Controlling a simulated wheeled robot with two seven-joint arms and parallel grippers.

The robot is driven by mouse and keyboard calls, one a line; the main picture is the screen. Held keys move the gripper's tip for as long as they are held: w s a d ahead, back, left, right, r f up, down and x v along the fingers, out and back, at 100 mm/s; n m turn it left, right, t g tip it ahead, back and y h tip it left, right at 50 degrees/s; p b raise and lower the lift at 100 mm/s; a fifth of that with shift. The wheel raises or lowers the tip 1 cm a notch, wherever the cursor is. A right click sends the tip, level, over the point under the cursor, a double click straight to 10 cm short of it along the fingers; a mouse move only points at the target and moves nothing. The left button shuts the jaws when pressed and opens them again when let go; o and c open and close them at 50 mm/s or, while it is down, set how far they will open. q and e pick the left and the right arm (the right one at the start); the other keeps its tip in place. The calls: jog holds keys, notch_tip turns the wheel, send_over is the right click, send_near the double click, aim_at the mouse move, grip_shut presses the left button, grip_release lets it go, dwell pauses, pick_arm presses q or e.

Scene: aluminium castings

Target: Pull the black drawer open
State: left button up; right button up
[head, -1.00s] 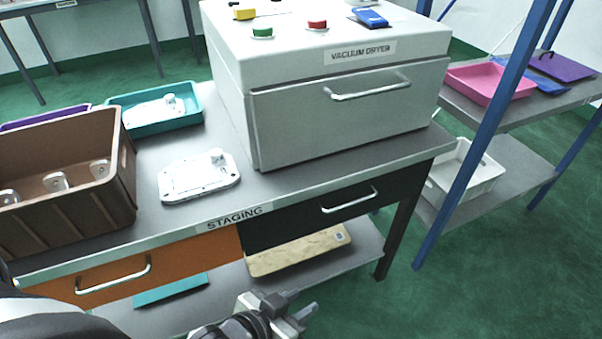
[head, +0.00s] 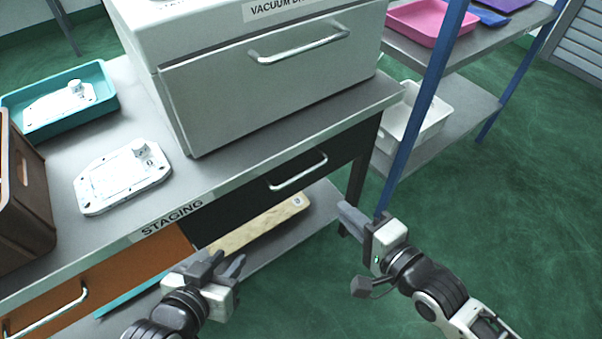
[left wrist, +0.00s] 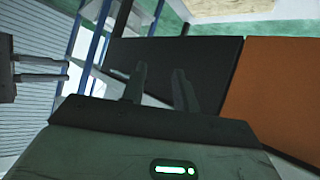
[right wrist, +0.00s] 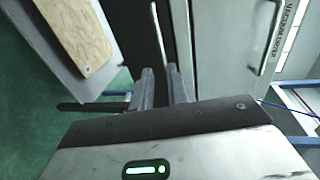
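The black drawer (head: 238,207) is closed under the tabletop, right of the orange drawer (head: 140,266). Its silver bar handle (head: 298,172) is clear of both grippers in the head view. My left gripper (head: 230,264) is below and in front of the black drawer, empty, with its fingers apart. The drawer's dark front also shows in the left wrist view (left wrist: 205,62). My right gripper (head: 350,218) is to the right of and below the handle, empty. In the right wrist view its fingers (right wrist: 160,86) have a narrow gap, and the handle (right wrist: 160,35) lies ahead of them.
The grey vacuum dryer (head: 265,85), with its own handle, stands on the table above the drawer. A wooden board (head: 255,228) lies on the lower shelf. A blue rack post (head: 420,110) and white bin (head: 405,120) are at right. Green floor is free in front.

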aim_at(301, 173)
jog(key=b+x, duration=0.1)
jog(key=x, duration=1.4)
jog(key=shift+w+a+b, duration=0.1)
jog(key=shift+w+b, duration=0.05)
jog(key=shift+b, duration=0.2)
grip_shut()
